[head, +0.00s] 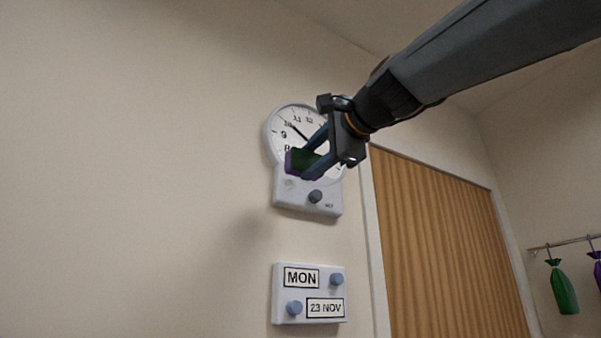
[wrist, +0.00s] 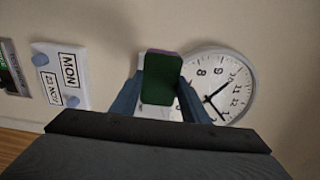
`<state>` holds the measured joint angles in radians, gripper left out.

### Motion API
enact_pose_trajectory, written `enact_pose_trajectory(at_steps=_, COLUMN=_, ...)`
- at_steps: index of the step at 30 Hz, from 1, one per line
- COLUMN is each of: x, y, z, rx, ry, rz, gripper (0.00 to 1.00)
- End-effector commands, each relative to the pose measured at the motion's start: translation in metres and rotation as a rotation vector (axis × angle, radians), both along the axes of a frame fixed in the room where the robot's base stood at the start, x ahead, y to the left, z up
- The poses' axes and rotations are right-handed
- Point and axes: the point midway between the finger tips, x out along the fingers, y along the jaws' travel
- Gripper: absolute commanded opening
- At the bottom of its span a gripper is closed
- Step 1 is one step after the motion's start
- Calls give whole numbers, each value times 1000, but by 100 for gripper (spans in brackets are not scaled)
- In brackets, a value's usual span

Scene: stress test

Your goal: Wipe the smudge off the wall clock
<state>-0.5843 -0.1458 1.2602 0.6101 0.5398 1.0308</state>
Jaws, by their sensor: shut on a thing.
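The round white wall clock (head: 283,124) hangs on the wall, with a white box with a dark knob (head: 309,196) below its dial. My gripper (head: 308,163) is in front of the clock's lower part and hides some of the dial. It is shut on a dark green sponge with a purple edge (head: 296,160). In the wrist view the sponge (wrist: 163,80) sits between the fingers, and the clock (wrist: 232,68) shows to its right. I cannot tell whether the sponge touches the clock. No smudge is clear on the visible dial; a faint grey mark shows on the box's upper left.
A calendar panel (head: 309,279) reading MON and 23 NOV, with two blue-grey knobs, is below the clock. A wooden door (head: 440,240) in a white frame stands to the right. A green bag (head: 564,288) hangs from a rail. The wall left of the clock is bare.

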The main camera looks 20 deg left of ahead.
Motion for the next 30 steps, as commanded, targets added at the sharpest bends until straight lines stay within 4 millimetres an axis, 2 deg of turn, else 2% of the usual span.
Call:
enact_pose_trajectory(at_steps=7, x=6, y=7, z=0, rx=-1, ry=1, rz=0, gripper=17)
enact_pose_trajectory(at_steps=21, x=35, y=44, z=1, rx=1, ry=1, rz=0, gripper=17)
enact_pose_trajectory(at_steps=30, x=44, y=55, z=0, rx=0, ry=-1, rz=0, gripper=17)
